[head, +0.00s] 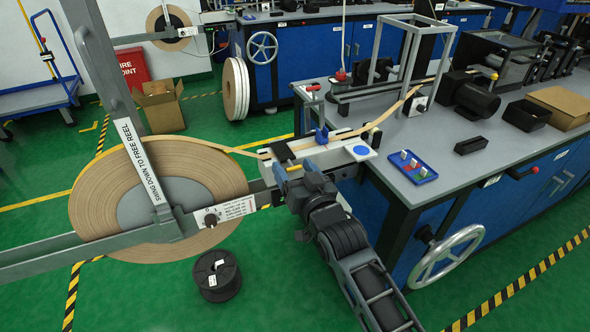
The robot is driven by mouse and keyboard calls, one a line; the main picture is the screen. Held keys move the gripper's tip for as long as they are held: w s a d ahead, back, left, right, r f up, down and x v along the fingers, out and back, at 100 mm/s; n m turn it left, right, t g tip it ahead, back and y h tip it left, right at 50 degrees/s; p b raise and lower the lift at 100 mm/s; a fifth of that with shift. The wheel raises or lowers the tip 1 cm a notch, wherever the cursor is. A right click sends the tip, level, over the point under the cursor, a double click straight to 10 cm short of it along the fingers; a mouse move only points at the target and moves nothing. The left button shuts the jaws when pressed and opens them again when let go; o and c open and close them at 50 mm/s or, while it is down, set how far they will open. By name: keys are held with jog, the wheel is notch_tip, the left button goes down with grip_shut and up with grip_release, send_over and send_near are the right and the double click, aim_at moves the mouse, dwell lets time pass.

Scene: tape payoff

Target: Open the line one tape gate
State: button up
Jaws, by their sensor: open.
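A grey bar labelled "SWING DOWN TO FREE REEL" (140,160) stands steeply tilted across the front of a large reel of tan tape (100,195). Its lower end meets a long grey rail (40,262). The tan tape runs from the reel to a pale guide block (335,155) at the bench edge, with a dark piece (283,152) on its left end. I cannot tell which of these parts is the gate. My gripper (292,171) is open, just in front of the guide block and right of the reel. My wrist hides part of the rail; any contact is unclear.
The grey bench (440,160) carries a blue tray (413,167), black boxes and a metal frame (405,65). A handwheel (448,257) sticks out from its front. A black spool (216,275) stands on the green floor below the reel. Open floor lies at lower left.

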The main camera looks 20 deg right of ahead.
jog(key=shift+c, duration=0.2)
grip_shut()
dwell(0.3)
jog(key=shift+w+r, duration=0.1)
jog(key=shift+r, duration=0.05)
